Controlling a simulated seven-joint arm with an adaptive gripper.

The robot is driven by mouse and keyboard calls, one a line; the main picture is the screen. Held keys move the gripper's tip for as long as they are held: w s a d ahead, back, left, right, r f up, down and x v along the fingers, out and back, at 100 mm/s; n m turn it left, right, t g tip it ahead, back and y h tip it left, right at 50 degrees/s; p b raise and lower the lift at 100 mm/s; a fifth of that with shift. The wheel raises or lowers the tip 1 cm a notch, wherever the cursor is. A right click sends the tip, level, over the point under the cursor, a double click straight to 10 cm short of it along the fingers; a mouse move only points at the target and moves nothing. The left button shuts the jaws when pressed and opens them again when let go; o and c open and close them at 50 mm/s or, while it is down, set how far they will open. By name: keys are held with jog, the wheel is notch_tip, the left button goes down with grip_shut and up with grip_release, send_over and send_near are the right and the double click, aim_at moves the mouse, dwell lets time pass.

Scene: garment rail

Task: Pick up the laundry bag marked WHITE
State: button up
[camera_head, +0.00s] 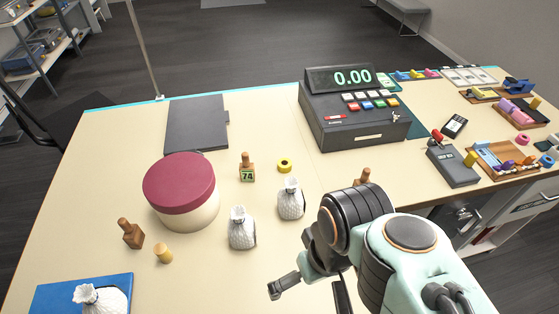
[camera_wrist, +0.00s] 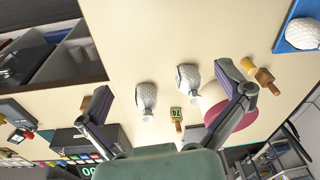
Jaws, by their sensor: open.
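Three white, textured, tied bags are in view, and I cannot read a marking on any of them. One bag (camera_head: 242,230) stands mid-table, and another bag (camera_head: 290,200) stands just behind it to the right. A third bag (camera_head: 102,300) rests on a blue mat (camera_head: 55,293) at the front left. The wrist view shows the first bag (camera_wrist: 190,78), the second bag (camera_wrist: 146,97) and the third bag (camera_wrist: 304,33). My gripper (camera_wrist: 163,80) is open and empty above the table. In the head view my gripper (camera_head: 308,296) is right of and in front of the first two bags.
A round maroon-lidded tub (camera_head: 180,185) stands left of the bags. A wooden stamp with a green 74 tag (camera_head: 247,168) and a yellow ring (camera_head: 285,165) stand behind them. A wooden stamp (camera_head: 131,233) and yellow peg (camera_head: 164,253) are left. A cash register (camera_head: 350,120) stands behind.

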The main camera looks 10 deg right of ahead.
jog(key=w+d+r+t, duration=0.1)
jog(key=w+r, duration=0.2)
jog(key=w, duration=0.4)
jog(key=w+r+t, duration=0.1)
jog(key=w+r, duration=0.1)
jog(key=w, duration=0.5)
jog(key=g, duration=0.1)
send_over(291, 197)
jog(key=w, duration=0.2)
jog(key=s+d+f+x, duration=0.1)
jog(key=s+x, duration=0.2)
jog(key=x, duration=0.9)
notch_tip(291, 197, down, 15)
jog(key=shift+s+n+g+h, duration=0.1)
jog(key=shift+n+g+h, duration=0.1)
jog(key=shift+g, duration=0.4)
jog(key=shift+s+f+n+g+h, duration=0.1)
jog(key=shift+g+h, duration=0.1)
jog(key=shift+g, duration=0.4)
jog(key=c, duration=1.2)
